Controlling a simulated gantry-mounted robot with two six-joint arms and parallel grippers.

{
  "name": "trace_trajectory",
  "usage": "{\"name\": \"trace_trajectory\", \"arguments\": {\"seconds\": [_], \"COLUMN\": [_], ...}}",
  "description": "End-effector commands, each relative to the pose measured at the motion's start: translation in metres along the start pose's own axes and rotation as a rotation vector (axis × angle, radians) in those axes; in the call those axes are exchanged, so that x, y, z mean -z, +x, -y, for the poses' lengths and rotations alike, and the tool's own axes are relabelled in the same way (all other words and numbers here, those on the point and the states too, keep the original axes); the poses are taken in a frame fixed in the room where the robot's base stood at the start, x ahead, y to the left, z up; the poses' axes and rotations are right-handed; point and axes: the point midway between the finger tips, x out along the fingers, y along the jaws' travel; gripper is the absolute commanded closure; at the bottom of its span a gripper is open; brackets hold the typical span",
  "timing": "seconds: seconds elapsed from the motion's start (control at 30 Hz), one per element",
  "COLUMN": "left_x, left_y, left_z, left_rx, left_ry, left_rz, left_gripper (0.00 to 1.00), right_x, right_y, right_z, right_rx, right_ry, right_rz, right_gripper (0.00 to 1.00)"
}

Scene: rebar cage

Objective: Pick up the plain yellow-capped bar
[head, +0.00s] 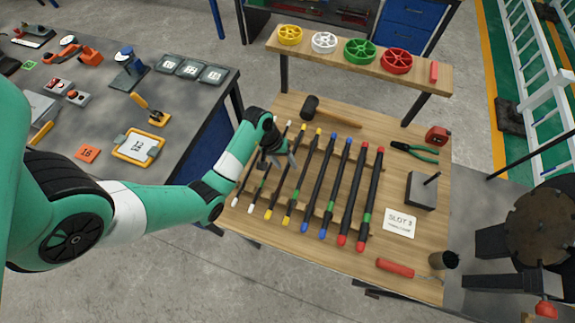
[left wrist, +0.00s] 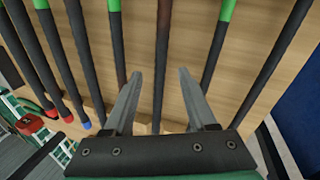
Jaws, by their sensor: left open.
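The plain yellow-capped bar (head: 292,175) lies on the wooden table, left of the other yellow-capped bar (head: 309,178), which has a green band. My left gripper (head: 281,163) is over the white- and yellow-capped bars, its fingers apart and empty. In the left wrist view, the open fingers (left wrist: 160,73) point at a dark, brownish bar (left wrist: 161,45) with no green band in sight. It lies between two green-banded bars. Its caps are out of view there, but it appears to be the plain yellow-capped one. My right gripper is not in view.
White-capped bars (head: 242,188) lie left; blue-capped (head: 313,205) and red-capped (head: 350,205) bars lie right, closely spaced. A hammer (head: 330,113) lies behind the bars. A raised shelf (head: 340,62) with coloured wheels spans the back. A grey block (head: 421,190) stands to the right.

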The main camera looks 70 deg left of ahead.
Motion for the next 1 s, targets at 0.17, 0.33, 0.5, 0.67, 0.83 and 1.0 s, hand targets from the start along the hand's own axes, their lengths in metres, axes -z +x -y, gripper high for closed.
{"name": "trace_trajectory", "arguments": {"seconds": [0.17, 0.33, 0.5, 0.67, 0.83, 1.0], "left_x": [0.0, 0.0001, 0.0001, 0.0001, 0.0001, 0.0], "left_y": [0.001, 0.0008, 0.0007, 0.0007, 0.0006, 0.0007], "left_z": [-0.0003, -0.0003, -0.0002, -0.0002, -0.0002, 0.0], "left_rx": [0.0, 0.0, 0.0, 0.0, 0.0, 0.0], "left_ry": [0.0, 0.0, 0.0, 0.0, -0.001, -0.001], "left_rz": [0.0, -0.001, -0.001, -0.001, 0.0, 0.0], "left_gripper": [0.43, 0.66, 0.97, 1.0, 1.0, 1.0], "right_x": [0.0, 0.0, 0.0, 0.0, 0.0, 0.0], "right_y": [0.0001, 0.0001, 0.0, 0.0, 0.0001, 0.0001], "right_z": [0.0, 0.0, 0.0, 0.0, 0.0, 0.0], "right_rx": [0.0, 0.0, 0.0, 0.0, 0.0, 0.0], "right_ry": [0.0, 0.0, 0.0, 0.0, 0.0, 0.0], "right_rz": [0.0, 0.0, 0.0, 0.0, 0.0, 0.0], "right_gripper": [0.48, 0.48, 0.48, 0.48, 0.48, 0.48]}}
